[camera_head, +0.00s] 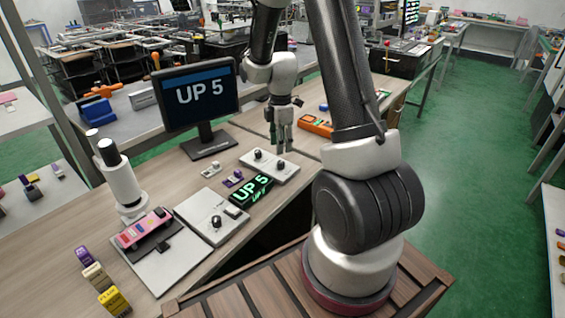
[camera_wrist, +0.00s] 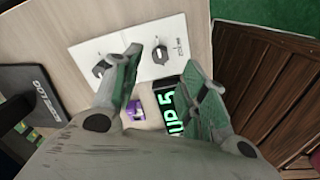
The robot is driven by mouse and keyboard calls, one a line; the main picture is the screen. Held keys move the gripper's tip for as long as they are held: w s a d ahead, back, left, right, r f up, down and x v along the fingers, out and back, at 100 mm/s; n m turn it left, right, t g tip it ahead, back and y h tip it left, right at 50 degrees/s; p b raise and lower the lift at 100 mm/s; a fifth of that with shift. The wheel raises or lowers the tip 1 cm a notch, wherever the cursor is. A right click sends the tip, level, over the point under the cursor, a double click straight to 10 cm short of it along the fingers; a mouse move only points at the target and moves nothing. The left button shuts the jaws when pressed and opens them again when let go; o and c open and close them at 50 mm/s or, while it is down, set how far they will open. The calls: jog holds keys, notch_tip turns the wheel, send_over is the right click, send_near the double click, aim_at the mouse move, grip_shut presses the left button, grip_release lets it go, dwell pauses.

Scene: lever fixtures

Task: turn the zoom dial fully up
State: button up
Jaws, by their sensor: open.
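A white plate (camera_head: 268,168) with two black knobs stands on the bench below my gripper. One knob (camera_head: 257,154) is left of the gripper and the other knob (camera_head: 281,165) is just under the fingertips. Their labels are too small to read, so I cannot tell which is the zoom dial. My gripper (camera_head: 281,148) points down, open and empty, above the plate. In the wrist view the fingers (camera_wrist: 162,60) are spread, with a knob (camera_wrist: 160,53) showing between them beyond the tips. A small display (camera_head: 250,192) and a monitor (camera_head: 198,95) both read "UP 5".
A nearer white plate (camera_head: 205,208) carries another black knob. Small purple (camera_head: 233,178) and grey (camera_head: 210,168) pieces lie between the plates. A white cylinder device (camera_head: 120,178) and a pink item (camera_head: 145,228) stand left. An orange tool (camera_head: 317,125) lies to the right.

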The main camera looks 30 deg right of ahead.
aim_at(281, 162)
notch_tip(281, 162, down, 8)
jog(key=shift+r, duration=0.15)
dwell(0.3)
grip_shut()
